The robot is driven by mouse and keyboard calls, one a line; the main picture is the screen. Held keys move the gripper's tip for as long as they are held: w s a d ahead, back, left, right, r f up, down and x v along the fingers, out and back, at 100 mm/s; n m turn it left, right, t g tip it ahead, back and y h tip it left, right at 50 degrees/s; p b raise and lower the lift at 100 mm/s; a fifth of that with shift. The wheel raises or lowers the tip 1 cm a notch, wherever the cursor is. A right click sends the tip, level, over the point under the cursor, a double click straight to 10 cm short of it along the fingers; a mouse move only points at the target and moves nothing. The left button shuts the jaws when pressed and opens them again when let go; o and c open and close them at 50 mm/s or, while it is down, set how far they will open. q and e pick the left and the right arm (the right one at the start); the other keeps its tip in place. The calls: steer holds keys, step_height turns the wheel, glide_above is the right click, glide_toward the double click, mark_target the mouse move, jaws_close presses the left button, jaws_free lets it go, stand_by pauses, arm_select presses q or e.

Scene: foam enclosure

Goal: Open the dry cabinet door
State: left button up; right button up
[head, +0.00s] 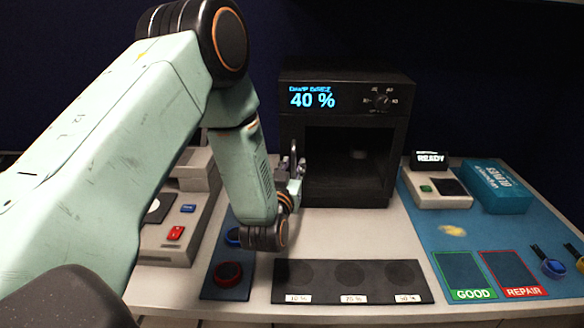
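The dry cabinet (342,78) is a black box at the back middle of the table, with a lit "40 %" display and a knob on its upper front. Below these is a dark, window-like front (350,165); I cannot tell whether it is a clear door or an open space. My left arm comes in from the left and bends down in front of the cabinet. My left gripper (293,165) is at the cabinet's left front edge, seen small and partly behind my wrist. Its finger gap and any contact with a handle are unclear. My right gripper is not in view.
A dark strip (350,294) with three round spots lies at the front middle. A grey device (160,245) and a pad with a red button (228,273) are at left. A "READY" device (440,198), a blue box (496,187) and GOOD and REPAIR areas are at right.

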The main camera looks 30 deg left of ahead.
arm_select(q)
steer(key=shift+w+d+f, duration=0.15)
steer(key=shift+w, duration=0.2)
steer(key=c, duration=0.3)
jaws_close()
steer(key=shift+s, duration=0.25)
steer(key=shift+w, duration=0.2)
steer(key=shift+s, duration=0.15)
